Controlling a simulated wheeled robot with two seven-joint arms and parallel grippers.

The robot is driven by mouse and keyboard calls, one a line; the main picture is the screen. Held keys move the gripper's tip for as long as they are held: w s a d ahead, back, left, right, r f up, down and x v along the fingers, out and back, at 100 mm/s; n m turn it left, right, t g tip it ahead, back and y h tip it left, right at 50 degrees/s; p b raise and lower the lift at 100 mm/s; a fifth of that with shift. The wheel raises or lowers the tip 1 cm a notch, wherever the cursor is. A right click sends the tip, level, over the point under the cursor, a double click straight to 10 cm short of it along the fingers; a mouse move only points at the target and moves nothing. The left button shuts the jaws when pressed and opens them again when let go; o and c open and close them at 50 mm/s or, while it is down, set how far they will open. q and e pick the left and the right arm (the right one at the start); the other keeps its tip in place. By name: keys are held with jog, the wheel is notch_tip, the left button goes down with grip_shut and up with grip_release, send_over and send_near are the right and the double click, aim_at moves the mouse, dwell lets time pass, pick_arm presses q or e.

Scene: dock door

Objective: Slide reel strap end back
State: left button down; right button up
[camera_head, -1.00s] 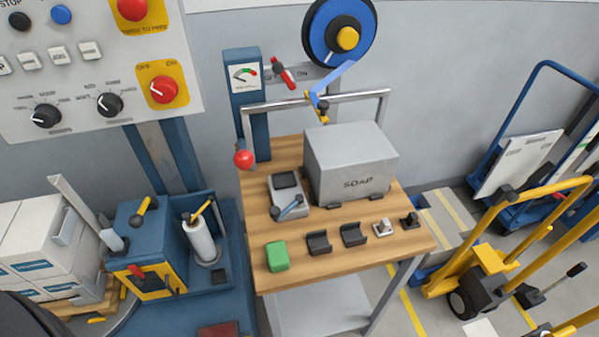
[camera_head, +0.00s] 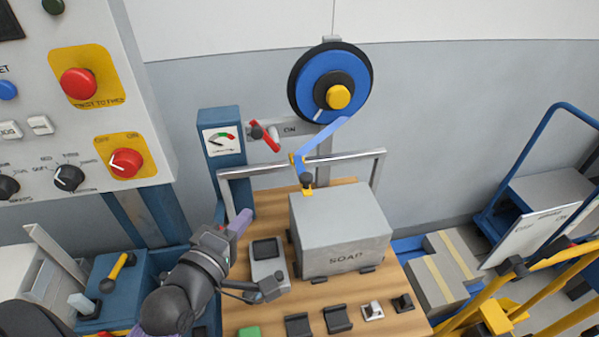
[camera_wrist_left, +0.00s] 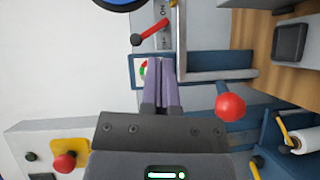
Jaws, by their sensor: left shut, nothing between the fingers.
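The strap reel (camera_head: 306,100), a blue and black disc with a yellow hub, is on the wall above the table. A blue strap (camera_head: 322,142) runs from it down to a strap end (camera_head: 306,182) with a dark knob and yellow tip, by the metal rail (camera_head: 335,160) behind the soap box. My left gripper (camera_head: 243,220) is shut and empty, left of and below the strap end, apart from it. In the left wrist view its purple fingers (camera_wrist_left: 160,68) are together, pointing toward the gauge post. Only the reel's edge (camera_wrist_left: 122,3) shows there. My right gripper is not in view.
The grey soap box (camera_head: 340,235) stands on the wooden table right of my gripper. A handheld device (camera_head: 267,262) lies beside it. The blue gauge post (camera_head: 222,150) and red lever (camera_head: 266,137) are close behind. A red ball knob (camera_wrist_left: 230,107) is near my fingers.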

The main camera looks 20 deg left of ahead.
pick_arm(q)
jog(key=w+d+f+b, duration=0.1)
jog(key=w+d+f, duration=0.1)
jog(key=w, duration=1)
jog(key=shift+w+d, duration=0.15)
jog(key=shift+d, duration=0.05)
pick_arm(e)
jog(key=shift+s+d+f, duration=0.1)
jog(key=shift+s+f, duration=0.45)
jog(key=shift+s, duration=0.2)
pick_arm(q)
jog(key=shift+r, duration=0.1)
